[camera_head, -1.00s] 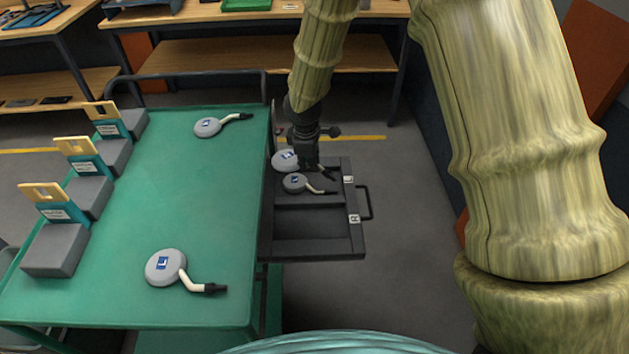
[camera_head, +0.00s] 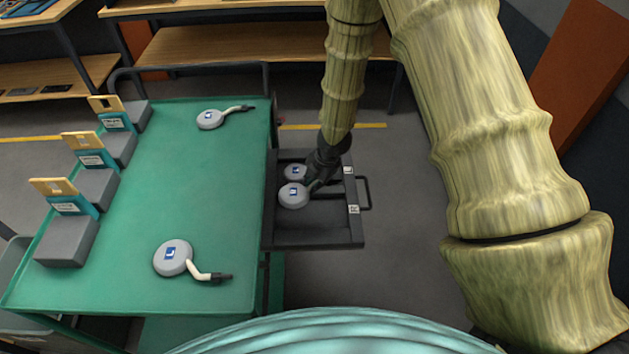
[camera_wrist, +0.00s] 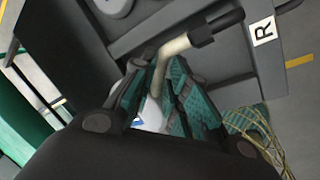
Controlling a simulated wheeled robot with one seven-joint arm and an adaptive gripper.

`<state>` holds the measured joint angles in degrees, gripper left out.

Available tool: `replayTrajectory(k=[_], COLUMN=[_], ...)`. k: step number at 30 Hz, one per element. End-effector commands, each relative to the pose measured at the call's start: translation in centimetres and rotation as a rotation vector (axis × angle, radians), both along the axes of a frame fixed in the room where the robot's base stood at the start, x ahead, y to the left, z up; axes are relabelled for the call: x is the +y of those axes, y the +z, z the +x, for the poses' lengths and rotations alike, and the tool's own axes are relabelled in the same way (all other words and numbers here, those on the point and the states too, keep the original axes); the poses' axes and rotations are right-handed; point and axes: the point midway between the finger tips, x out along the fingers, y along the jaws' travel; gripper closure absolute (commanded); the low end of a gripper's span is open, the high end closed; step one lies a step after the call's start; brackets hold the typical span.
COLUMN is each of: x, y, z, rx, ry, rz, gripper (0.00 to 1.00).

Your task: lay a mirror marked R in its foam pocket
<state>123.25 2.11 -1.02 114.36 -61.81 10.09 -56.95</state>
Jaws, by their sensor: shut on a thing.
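My gripper (camera_head: 318,177) is shut on the pale stem of a round grey mirror (camera_head: 293,196) with a blue label; its letter is too small to read. The held mirror hangs over the dark foam tray (camera_head: 320,238), near the divider between its two pockets. I cannot tell whether it touches the foam. In the wrist view the stem of the held mirror (camera_wrist: 168,62) runs between the fingers (camera_wrist: 165,85), and its head is mostly hidden. The R label (camera_head: 354,209) marks the nearer pocket. Another mirror (camera_head: 295,171) lies in the farther pocket, partly covered.
A green cart top (camera_head: 150,200) carries two more mirrors, one far (camera_head: 210,120) and one near (camera_head: 173,257). Grey blocks with cards (camera_head: 68,240) line its left edge. The tray has a handle (camera_head: 366,192) on its right. Wooden shelves (camera_head: 240,45) stand behind.

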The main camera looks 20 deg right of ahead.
Motion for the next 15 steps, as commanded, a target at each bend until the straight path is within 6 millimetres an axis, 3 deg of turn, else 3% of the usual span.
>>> replayTrajectory(k=[15], x=[0.0], y=[-4.2], z=[0.0], rx=[0.000], ry=[-0.001], rz=[-0.001], gripper=[1.00])
